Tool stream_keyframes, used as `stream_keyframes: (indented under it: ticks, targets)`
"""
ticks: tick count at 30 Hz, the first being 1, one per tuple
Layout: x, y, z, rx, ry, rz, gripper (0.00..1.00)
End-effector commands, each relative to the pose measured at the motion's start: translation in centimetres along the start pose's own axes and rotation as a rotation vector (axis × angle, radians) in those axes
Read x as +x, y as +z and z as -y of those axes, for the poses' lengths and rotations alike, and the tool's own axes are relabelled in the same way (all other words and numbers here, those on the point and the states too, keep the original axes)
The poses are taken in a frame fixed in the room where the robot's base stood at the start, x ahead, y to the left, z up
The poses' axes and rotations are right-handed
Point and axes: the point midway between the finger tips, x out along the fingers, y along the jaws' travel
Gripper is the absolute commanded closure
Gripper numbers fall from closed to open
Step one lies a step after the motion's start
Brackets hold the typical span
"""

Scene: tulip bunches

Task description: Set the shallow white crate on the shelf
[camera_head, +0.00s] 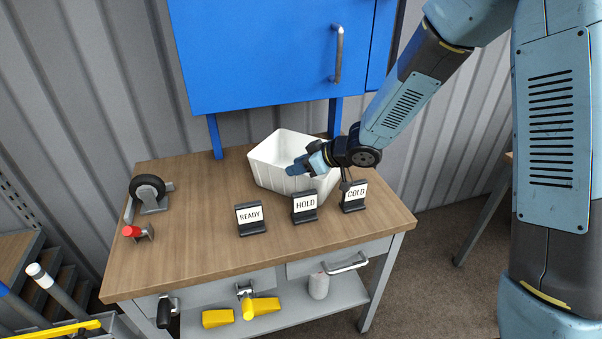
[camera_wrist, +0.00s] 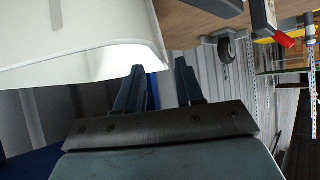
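The white crate (camera_head: 275,158) stands on the wooden bench top, toward the back, below the blue cabinet. It has slanted walls and an open top. My gripper (camera_head: 300,168) is over the crate's front right part in the head view. In the wrist view, my gripper (camera_wrist: 168,82) has its two fingers apart, with a clear gap between them. The crate (camera_wrist: 75,45) fills the upper left there, its corner close to the left fingertip; I cannot tell whether they touch. The grey lower shelf (camera_head: 335,291) of the bench shows below the drawers.
Signs READY (camera_head: 250,217), HOLD (camera_head: 305,206) and COLD (camera_head: 354,196) stand along the bench front. A caster wheel (camera_head: 148,190) and a red-knobbed part (camera_head: 133,232) are at left. Yellow pieces (camera_head: 262,306) and a pale bottle (camera_head: 318,287) occupy the lower shelf. The blue cabinet (camera_head: 265,55) hangs above.

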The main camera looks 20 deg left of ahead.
Motion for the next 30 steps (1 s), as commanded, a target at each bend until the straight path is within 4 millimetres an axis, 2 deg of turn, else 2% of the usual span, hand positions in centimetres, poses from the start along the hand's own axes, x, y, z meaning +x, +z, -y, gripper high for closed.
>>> stream_keyframes:
  ticks: [12, 21, 23, 30]
  targets:
    - [4.5, 0.2, 0.1, -0.001, 0.000, 0.001, 0.63]
    - [4.9, 0.1, 0.0, 0.000, 0.002, 0.000, 0.63]
    - [4.9, 0.1, 0.0, 0.000, 0.002, 0.000, 0.67]
    - [4.9, 0.1, 0.0, 0.000, 0.002, 0.000, 0.90]
